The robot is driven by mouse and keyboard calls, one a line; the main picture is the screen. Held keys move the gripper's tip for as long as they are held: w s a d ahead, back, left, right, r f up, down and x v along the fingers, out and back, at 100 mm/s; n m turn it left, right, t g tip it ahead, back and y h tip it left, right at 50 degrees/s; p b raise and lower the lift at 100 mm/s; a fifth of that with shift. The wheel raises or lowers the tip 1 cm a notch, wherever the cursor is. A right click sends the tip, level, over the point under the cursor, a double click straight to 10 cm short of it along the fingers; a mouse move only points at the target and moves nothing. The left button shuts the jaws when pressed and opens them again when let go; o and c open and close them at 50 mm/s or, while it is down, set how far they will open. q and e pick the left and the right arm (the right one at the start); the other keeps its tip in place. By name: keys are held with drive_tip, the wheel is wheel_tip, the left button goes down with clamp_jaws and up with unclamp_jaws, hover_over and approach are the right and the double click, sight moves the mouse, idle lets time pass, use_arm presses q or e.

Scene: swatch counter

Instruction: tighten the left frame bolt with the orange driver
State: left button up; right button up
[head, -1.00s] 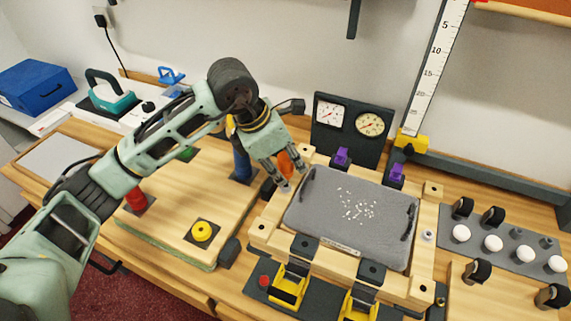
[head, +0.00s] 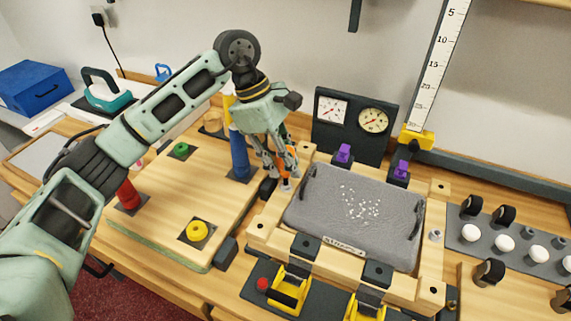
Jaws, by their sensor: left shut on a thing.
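The wooden frame (head: 262,233) holds a grey padded panel (head: 330,222) with white specks on it. My left gripper (head: 284,176) points down at the frame's upper left side. It is shut on the orange driver (head: 284,158), of which only a bit of orange shows between the fingers. A small pale piece (head: 287,187) at the fingertips looks like the left frame bolt, but the fingers partly cover it; I cannot tell whether the driver touches it. A grey bolt (head: 435,236) stands on the frame's right side. My right gripper is out of view.
A blue post (head: 239,158) stands close left of the gripper. Gauges (head: 353,115) stand behind the frame, with purple clamps (head: 344,153) at its back edge. Yellow clamps (head: 288,290) sit in front. A board with a yellow knob (head: 197,230) lies left.

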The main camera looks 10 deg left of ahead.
use_arm(q)
drive_tip(key=m, duration=0.2)
drive_tip(key=m+g+b, duration=0.1)
drive_tip(key=m, duration=0.1)
drive_tip(key=shift+d+f+g+y, duration=0.1)
drive_tip(key=shift+f+g+y, duration=0.1)
drive_tip(key=shift+g+y, duration=0.15)
drive_tip(key=shift+r+m, duration=0.1)
drive_tip(key=shift+m, duration=0.7)
drive_tip(key=o, duration=0.8)
drive_tip(key=shift+o, duration=0.2)
drive_tip(key=shift+y, duration=0.25)
